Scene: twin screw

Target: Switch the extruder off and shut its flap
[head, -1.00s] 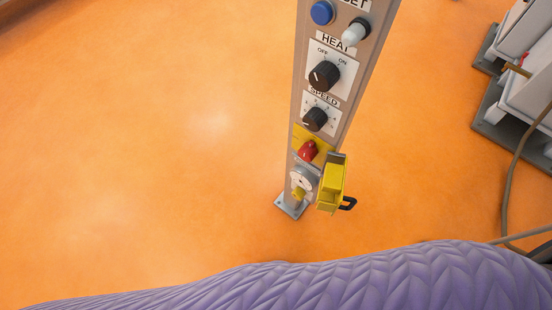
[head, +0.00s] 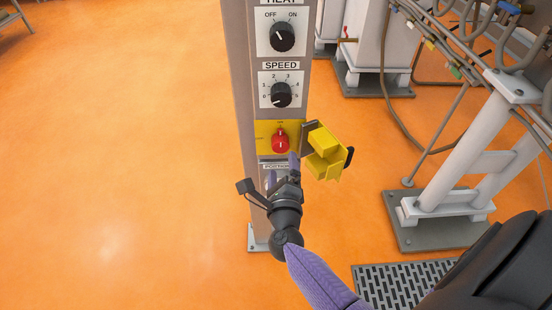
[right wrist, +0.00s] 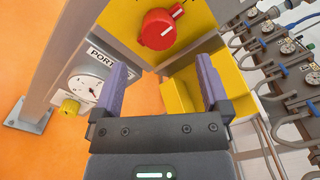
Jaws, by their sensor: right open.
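The red rotary switch (head: 281,142) sits on a yellow plate on the grey control post; its pale mark looks roughly upright in the head view. It also shows in the right wrist view (right wrist: 158,28), just beyond my fingertips. The yellow flap (head: 325,150) stands open to the right of the switch, swung out from the plate; in the right wrist view the yellow flap (right wrist: 180,98) shows behind and beside the right-hand finger. My right gripper (head: 283,170) is open and empty just below the switch, apparently not touching it. My left gripper is not in view.
Above the switch are the black speed knob (head: 281,95) and heat knob (head: 282,37). Pipework on a white stand (head: 465,150) and a floor grate (head: 400,283) are at right.

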